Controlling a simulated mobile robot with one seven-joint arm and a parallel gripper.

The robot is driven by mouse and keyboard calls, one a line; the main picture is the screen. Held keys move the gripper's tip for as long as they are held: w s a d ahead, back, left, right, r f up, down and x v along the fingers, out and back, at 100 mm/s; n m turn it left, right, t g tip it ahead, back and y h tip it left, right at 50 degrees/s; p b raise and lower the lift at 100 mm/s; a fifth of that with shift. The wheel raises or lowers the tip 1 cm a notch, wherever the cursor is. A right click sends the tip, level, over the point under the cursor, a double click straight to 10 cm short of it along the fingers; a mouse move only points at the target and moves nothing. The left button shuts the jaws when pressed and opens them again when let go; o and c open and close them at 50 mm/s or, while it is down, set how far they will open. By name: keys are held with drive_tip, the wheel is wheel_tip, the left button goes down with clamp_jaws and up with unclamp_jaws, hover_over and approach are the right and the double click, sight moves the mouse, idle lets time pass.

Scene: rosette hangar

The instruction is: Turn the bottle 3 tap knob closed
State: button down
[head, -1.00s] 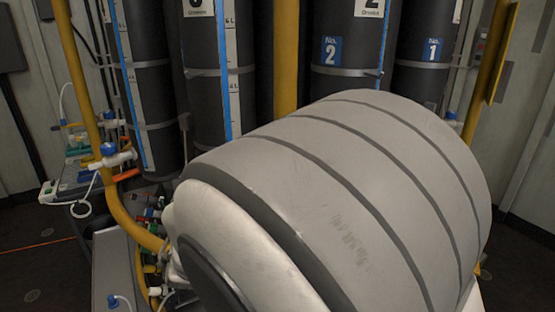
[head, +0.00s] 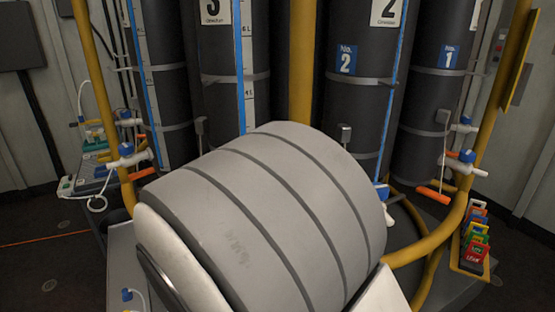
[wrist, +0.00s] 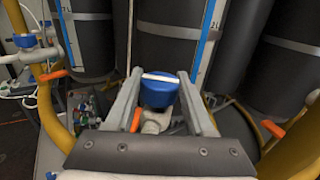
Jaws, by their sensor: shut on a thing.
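Bottle 3 (head: 221,100) is a tall dark cylinder with a number 3 label, a scale and a blue stripe. In the wrist view the dark bottle with a scale and blue stripe (wrist: 170,45) stands right behind the tap. The blue tap knob (wrist: 158,93) has a white bar across its top, lying nearly level in the picture. Its white tap body (wrist: 155,122) is below, with an orange piece (wrist: 136,119) at its left. My gripper (wrist: 160,84) is shut on the knob, one finger on each side. In the head view my arm hides the gripper and this tap.
Other taps with blue knobs stand at left (head: 126,150) and right (head: 467,156). Bottle 2 (head: 358,100) and bottle 1 (head: 438,100) are to the right. Curved yellow pipes (head: 430,245) and a rack of coloured tags (head: 475,240) flank the right side.

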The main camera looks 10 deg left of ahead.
drive_tip(key=shift+r+m+h, duration=0.1)
drive_tip(key=shift+m+h, duration=0.2)
drive_tip(key=shift+h, duration=0.2)
drive_tip(key=shift+c, duration=1.3)
unclamp_jaws()
drive_tip(key=s+d+p, duration=0.1)
drive_tip(key=s, duration=1.6)
drive_tip(key=shift+s+d, duration=0.15)
drive_tip(key=shift+d, duration=0.2)
